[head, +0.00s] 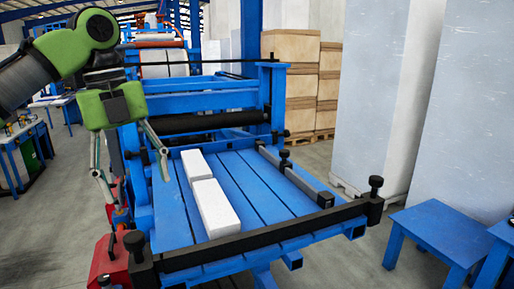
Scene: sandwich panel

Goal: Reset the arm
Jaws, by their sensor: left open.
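My left arm comes in from the upper left with green and grey links. My left gripper (132,168) hangs down from it with its two thin fingers spread apart and nothing between them. It is in front of the left edge of the blue slatted table (264,181), apart from the white blocks. One white block (196,166) lies on the table, and a second white block (215,207) lies in line with it, nearer to me. My right gripper does not show.
A black bar (262,241) with knobs runs along the table's front edge, and a grey rail (296,178) lies along its right side. A blue frame with a black roller (200,122) stands behind. Blue stools (440,228) and tall white panels (388,80) stand at right. Stacked boxes (291,85) are at the back.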

